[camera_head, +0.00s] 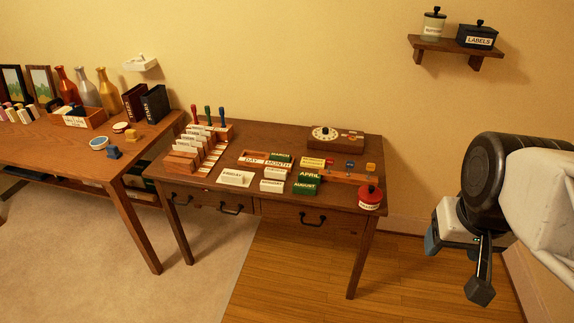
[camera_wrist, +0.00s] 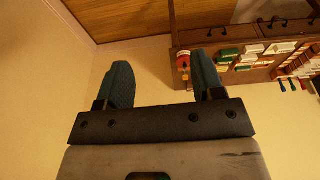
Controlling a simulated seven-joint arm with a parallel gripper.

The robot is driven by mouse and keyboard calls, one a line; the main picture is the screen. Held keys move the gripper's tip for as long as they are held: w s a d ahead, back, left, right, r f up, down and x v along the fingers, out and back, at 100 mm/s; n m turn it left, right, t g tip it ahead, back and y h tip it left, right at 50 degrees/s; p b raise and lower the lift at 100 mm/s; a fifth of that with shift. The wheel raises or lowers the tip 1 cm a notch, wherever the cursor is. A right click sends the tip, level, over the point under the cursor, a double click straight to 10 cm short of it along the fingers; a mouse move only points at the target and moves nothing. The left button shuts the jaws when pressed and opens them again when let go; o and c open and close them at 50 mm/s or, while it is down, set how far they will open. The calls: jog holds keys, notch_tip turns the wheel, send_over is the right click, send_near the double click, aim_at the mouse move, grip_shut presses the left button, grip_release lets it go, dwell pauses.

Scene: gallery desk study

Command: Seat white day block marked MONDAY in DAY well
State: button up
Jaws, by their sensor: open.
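The wooden calendar tray (camera_head: 242,161) stands on the right-hand desk, labelled DAY on its left half and MONTH on its right. The DAY well (camera_head: 256,155) looks empty; a green block (camera_head: 281,157) is at the MONTH side. Two white blocks lie in front of the tray, a rear one (camera_head: 275,173) and a front one (camera_head: 272,185). Their lettering is too small to tell surely which reads MONDAY. My gripper (camera_head: 456,266) is open and empty, off to the right of the desk. In the wrist view its fingers (camera_wrist: 163,68) are apart with nothing between.
Green blocks APRIL (camera_head: 309,176) and AUGUST (camera_head: 306,188) lie right of the white blocks. A red pot (camera_head: 370,196) stands at the desk's right front corner. A white card (camera_head: 236,178) and a card rack (camera_head: 184,160) are left. A wall shelf (camera_head: 455,46) hangs above right.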

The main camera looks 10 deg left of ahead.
jog(key=w+a+n, duration=0.2)
jog(key=w+a, duration=0.1)
jog(key=w, duration=0.4)
jog(key=w+a+n, duration=0.2)
jog(key=w+a, duration=0.1)
jog(key=w, duration=0.5)
jog(key=n+g, duration=0.3)
jog(key=n, duration=1.1)
send_over(274, 184)
notch_tip(274, 184, down, 28)
jog(key=shift+d+f, duration=0.1)
jog(key=shift+d, duration=0.05)
jog(key=shift+w+a+f, duration=0.1)
jog(key=shift+a+f, duration=0.1)
jog(key=shift+f, duration=0.1)
jog(key=shift+f, duration=1.2)
jog(key=shift+f, duration=0.1)
